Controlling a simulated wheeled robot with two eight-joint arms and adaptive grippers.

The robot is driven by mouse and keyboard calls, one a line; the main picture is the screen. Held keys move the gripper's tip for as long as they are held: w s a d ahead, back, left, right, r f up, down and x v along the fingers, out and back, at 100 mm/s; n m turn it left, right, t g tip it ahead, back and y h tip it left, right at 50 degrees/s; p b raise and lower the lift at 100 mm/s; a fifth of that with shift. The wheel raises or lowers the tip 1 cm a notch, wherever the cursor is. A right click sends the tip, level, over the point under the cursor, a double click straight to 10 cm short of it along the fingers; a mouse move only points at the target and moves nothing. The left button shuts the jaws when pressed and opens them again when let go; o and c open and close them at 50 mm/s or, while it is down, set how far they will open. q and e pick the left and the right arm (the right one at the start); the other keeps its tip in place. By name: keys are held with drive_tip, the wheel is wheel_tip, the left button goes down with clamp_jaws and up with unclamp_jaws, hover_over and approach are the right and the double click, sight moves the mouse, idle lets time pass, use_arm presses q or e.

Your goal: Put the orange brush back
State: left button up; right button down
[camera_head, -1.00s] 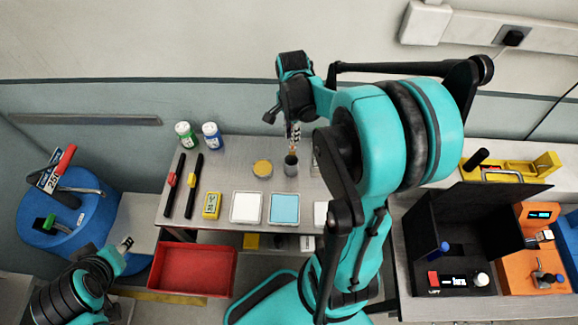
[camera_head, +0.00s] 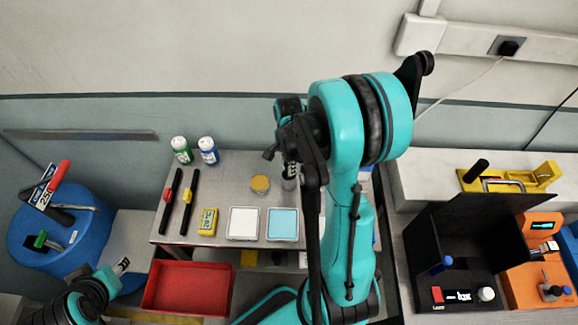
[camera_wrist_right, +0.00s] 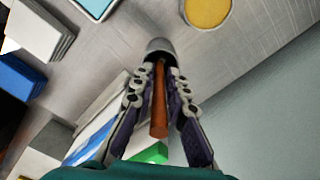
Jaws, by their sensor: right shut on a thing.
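The orange brush (camera_wrist_right: 159,105) shows in the right wrist view as an orange handle between the fingers of my right gripper (camera_wrist_right: 158,75). The gripper is shut on it. The handle's far end meets the small grey cup (camera_wrist_right: 160,45); how deep it sits inside cannot be told. In the head view my right gripper (camera_head: 290,170) is low over the grey cup (camera_head: 289,184), and my arm hides the brush there. My left gripper (camera_head: 122,265) is at the lower left, away from the brush; its fingers are too small to judge.
A yellow round dish (camera_head: 260,184) stands left of the cup. White (camera_head: 243,223) and blue (camera_head: 283,224) square trays lie in front. Two bottles (camera_head: 207,150), two black tools (camera_head: 188,200) and a yellow box (camera_head: 208,221) are further left. A red bin (camera_head: 188,287) is below the table edge.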

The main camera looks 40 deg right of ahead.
drive_tip(key=shift+f, duration=0.15)
drive_tip(key=c, duration=1.5)
unclamp_jaws()
drive_tip(key=shift+r, duration=0.2)
wheel_tip(320, 180, up, 7)
drive_tip(key=p, duration=0.1)
drive_tip(key=s+a+r+n+t, duration=0.3)
drive_tip(key=a+r+n, duration=0.2)
drive_tip(key=a+n, duration=0.3)
drive_tip(key=s+a+r+n+t, duration=0.3)
drive_tip(key=a+r+n+t, duration=0.1)
drive_tip(key=a+n, duration=0.5)
drive_tip(key=shift+r+n, duration=0.4)
drive_tip(key=shift+n, duration=0.7)
